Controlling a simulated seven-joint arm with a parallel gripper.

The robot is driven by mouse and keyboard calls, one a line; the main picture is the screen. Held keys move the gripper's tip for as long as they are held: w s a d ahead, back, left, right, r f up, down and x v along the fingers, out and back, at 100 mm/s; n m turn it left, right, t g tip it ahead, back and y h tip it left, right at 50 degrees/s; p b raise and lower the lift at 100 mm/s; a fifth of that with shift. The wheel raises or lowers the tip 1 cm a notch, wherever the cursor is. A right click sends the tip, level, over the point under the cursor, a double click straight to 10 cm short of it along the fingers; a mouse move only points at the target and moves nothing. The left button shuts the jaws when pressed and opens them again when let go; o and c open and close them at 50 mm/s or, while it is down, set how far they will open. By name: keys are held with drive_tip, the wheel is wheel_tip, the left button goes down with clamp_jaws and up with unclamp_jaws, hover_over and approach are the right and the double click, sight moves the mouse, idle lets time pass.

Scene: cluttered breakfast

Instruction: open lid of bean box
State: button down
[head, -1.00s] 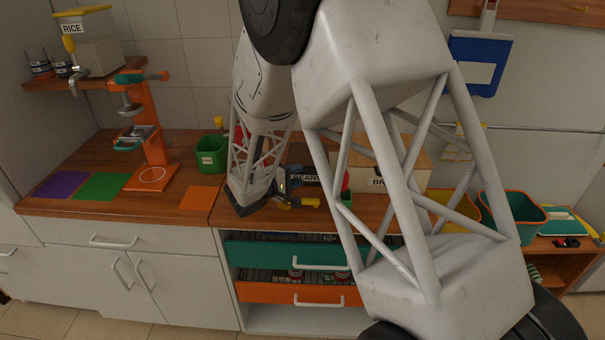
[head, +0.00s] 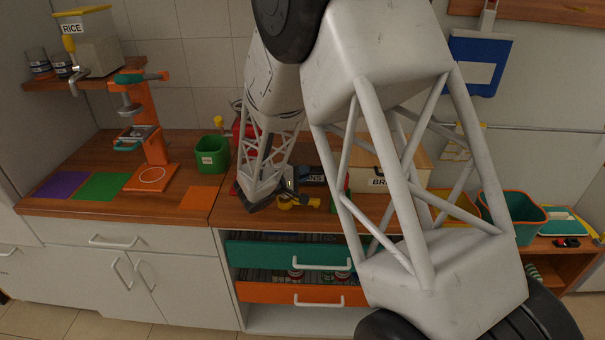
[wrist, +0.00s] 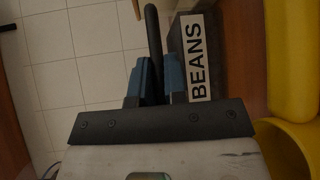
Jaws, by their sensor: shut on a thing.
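The bean box (head: 312,171) is a dark box on the counter, partly hidden behind my arm and gripper in the head view. In the wrist view its white BEANS label (wrist: 197,57) is just right of my fingers. My gripper (wrist: 154,76) has blue fingers closed around a dark bar-like handle (wrist: 153,35) beside the label. In the head view my gripper (head: 290,184) is at the box's left front. The box's lid cannot be made out clearly, so I cannot tell how far it is raised.
A yellow item (head: 298,202) lies in front of the box; large yellow shapes (wrist: 292,55) are at right in the wrist view. A green bin (head: 211,155) stands left, and a wooden bread box (head: 400,165) right. Below is a partly open green-fronted drawer (head: 270,254).

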drive_tip(key=shift+w+r, duration=0.1)
drive_tip(key=shift+r, duration=1.2)
drive_tip(key=c, duration=1.2)
unclamp_jaws()
drive_tip(key=shift+o, duration=0.2)
drive_tip(key=shift+a, duration=0.1)
drive_tip(key=v, duration=0.7)
drive_tip(key=shift+s+a, duration=0.25)
